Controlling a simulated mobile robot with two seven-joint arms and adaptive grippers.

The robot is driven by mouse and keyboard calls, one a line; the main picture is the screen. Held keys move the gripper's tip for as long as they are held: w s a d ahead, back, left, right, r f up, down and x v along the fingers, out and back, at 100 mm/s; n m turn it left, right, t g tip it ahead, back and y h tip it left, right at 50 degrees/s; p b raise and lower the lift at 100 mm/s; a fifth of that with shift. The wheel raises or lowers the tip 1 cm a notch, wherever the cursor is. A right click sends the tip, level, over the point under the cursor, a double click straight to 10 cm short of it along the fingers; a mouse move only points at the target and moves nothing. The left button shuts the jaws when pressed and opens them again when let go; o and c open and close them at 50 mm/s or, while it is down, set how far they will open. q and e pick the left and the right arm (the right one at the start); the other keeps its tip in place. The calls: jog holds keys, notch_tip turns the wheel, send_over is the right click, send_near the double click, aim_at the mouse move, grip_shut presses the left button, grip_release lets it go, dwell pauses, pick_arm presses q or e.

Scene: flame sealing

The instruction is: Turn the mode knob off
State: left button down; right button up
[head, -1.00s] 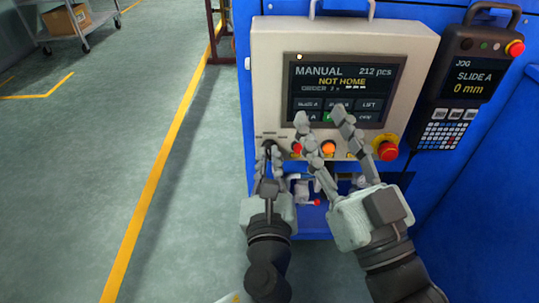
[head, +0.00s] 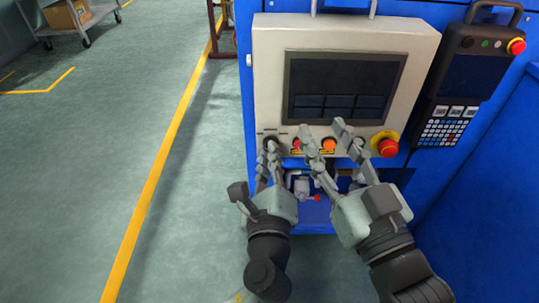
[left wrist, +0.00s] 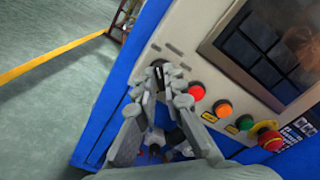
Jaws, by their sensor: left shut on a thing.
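The mode knob (head: 270,141) is dark and sits at the lower left of the beige control panel (head: 272,80). My left gripper (head: 268,154) is at the knob, its fingers shut on it. In the left wrist view the knob (left wrist: 157,66) shows between the fingertips (left wrist: 162,76), which partly hide it. The panel screen (head: 343,85) is dark with no text. My right gripper (head: 322,130) is open and empty, fingers spread in front of the panel's lower middle.
A red button (head: 297,144), an orange button (head: 329,144) and a red emergency stop (head: 388,147) lie along the panel's lower edge, close to my right fingers. A pendant (head: 458,85) with a dark screen hangs at right. Open floor lies left.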

dwell(0.3)
pick_arm(q)
jog(key=c, duration=1.6)
grip_release()
jog(key=s, duration=0.7)
jog(key=shift+s, duration=0.3)
